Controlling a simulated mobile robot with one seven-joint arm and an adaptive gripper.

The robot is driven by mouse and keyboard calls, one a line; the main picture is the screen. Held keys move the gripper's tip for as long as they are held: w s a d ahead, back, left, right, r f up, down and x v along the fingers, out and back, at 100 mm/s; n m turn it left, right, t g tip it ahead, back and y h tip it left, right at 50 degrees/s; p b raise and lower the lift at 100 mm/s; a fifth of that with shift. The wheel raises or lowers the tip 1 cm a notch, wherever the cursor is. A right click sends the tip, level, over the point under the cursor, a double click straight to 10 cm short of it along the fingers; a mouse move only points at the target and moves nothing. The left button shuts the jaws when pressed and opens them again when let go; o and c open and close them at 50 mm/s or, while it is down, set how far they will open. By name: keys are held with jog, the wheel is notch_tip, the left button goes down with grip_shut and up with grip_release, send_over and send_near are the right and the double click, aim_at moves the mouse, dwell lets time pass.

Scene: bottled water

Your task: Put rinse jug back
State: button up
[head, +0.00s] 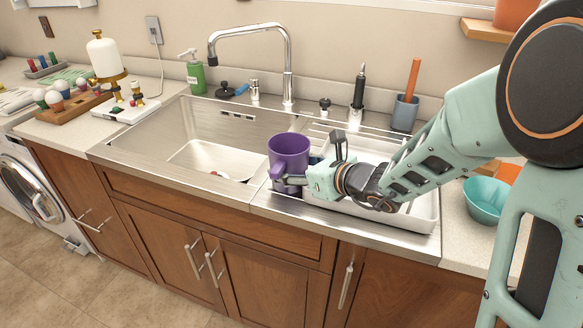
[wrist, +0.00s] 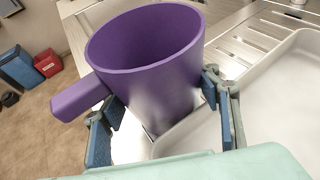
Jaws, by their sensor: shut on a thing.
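A purple jug (head: 288,155) with a handle is upright at the right side of the sink, by the white tray (head: 425,218) on the drainboard. My gripper (head: 290,182) is shut on the jug from the right. In the wrist view the jug (wrist: 150,65) fills the middle, its handle pointing to the lower left. The fingers of my gripper (wrist: 158,118) are on either side of its lower body. The jug's base is hidden, so I cannot tell whether it touches a surface.
The sink basin (head: 185,125) lies left of the jug, with a white tub (head: 210,158) in it. A faucet (head: 288,65) stands behind. A teal bowl (head: 486,200) is on the right counter, and a green soap bottle (head: 196,75) is at the back left.

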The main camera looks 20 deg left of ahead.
jog(key=o, duration=1.6)
jog(key=shift+d+r, duration=0.15)
jog(key=shift+r, duration=0.05)
jog(key=p+v, duration=0.1)
jog(key=v, duration=1)
jog(key=shift+s+d, duration=0.25)
jog(key=shift+d, duration=0.05)
